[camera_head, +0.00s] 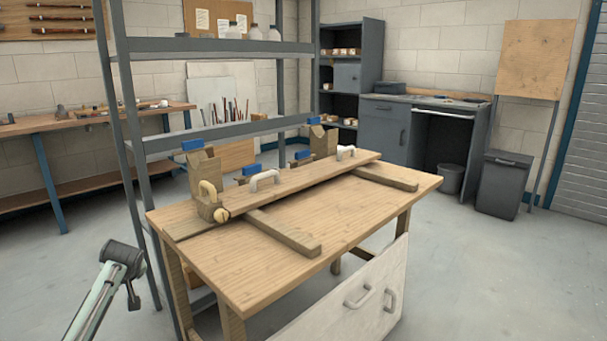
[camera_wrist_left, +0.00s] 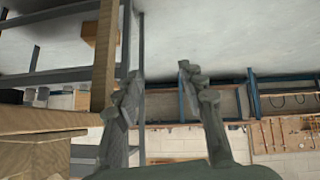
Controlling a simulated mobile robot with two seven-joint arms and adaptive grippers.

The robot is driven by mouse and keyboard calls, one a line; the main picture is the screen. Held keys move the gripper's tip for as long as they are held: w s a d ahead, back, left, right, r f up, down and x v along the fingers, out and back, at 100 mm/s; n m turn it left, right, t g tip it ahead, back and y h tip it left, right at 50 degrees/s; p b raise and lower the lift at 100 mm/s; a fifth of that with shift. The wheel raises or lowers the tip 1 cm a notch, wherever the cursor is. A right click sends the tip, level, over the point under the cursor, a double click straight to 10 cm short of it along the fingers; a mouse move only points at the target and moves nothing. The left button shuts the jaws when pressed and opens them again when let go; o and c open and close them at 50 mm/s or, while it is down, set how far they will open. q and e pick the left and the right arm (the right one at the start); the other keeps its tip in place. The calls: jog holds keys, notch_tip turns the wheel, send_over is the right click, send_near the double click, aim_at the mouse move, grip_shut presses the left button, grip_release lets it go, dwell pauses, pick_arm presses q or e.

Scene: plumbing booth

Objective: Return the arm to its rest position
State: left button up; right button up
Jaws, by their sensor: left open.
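My left arm (camera_head: 98,293) comes in at the lower left of the head view, in front of the bench's left end. My left gripper (camera_wrist_left: 157,82) shows in the left wrist view with its two grey fingers spread and nothing between them. It is apart from the wooden workbench (camera_head: 260,275), whose edge and leg are close on the left of the wrist view. My right arm and gripper are not in view.
On the bench lie a long board (camera_head: 325,176), wooden blocks and blue-topped clamps. A grey metal shelf rack (camera_head: 215,47) stands just behind. A white panel with handles (camera_head: 345,300) is at the bench front. Grey floor (camera_head: 500,270) is clear at right.

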pick_arm(q)
jog(key=w+d+r+m+t+h, duration=0.2)
jog(key=w+d+r+m+t, duration=0.15)
jog(key=w+m, duration=0.45)
jog(key=s+d+f+m+g+h, duration=0.1)
jog(key=s+d+f+m+g, duration=0.15)
jog(key=s+f, duration=0.95)
jog(key=s+d+f+m+g, duration=0.1)
jog(key=s+d+f, duration=0.3)
jog(key=s+f, duration=0.8)
jog(key=s+d+f+g, duration=0.1)
jog(key=s+d+f, duration=0.1)
jog(key=s+f, duration=0.3)
jog(key=s+d+f+g+h, duration=0.1)
jog(key=s+f, duration=0.5)
jog(key=s, duration=0.7)
jog(key=s+d+f+g, duration=0.2)
jog(key=s+f, duration=0.4)
jog(key=s, duration=0.3)
jog(key=shift+s+d+g+h, duration=0.3)
jog(key=shift+s+d, duration=0.05)
jog(key=shift+d, duration=0.35)
jog(key=shift+m, duration=0.25)
jog(key=shift+c, duration=0.7)
